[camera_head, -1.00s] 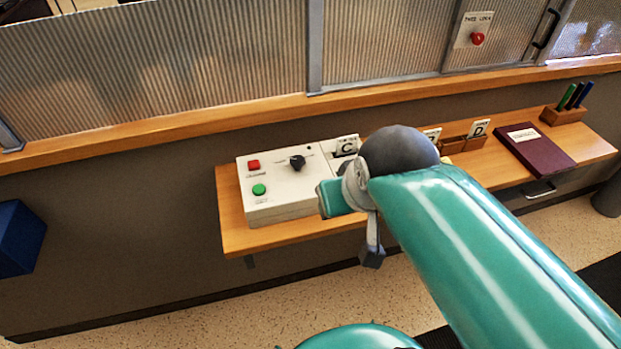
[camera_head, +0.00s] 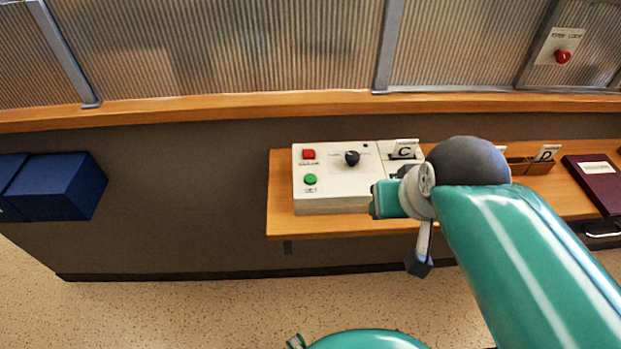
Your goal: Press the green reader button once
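The green button (camera_head: 310,179) is on the front left of a white control box (camera_head: 335,203) that stands on a narrow wooden shelf. A red button (camera_head: 308,154) sits behind it, and a black knob (camera_head: 352,158) is to its right. My gripper (camera_head: 418,264) shows as a dark grey end hanging down at the tip of my teal arm. In the picture it is to the right of and below the green button, in front of the shelf's edge, apart from the box. Its fingers cannot be made out. My arm covers part of the shelf right of the box.
A card marked C (camera_head: 404,150) stands at the box's right end. A wooden holder with card D (camera_head: 546,153) and a maroon book (camera_head: 594,184) lie farther right. A red wall button (camera_head: 563,57) is at upper right. Blue boxes (camera_head: 58,187) are at left; floor in front is clear.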

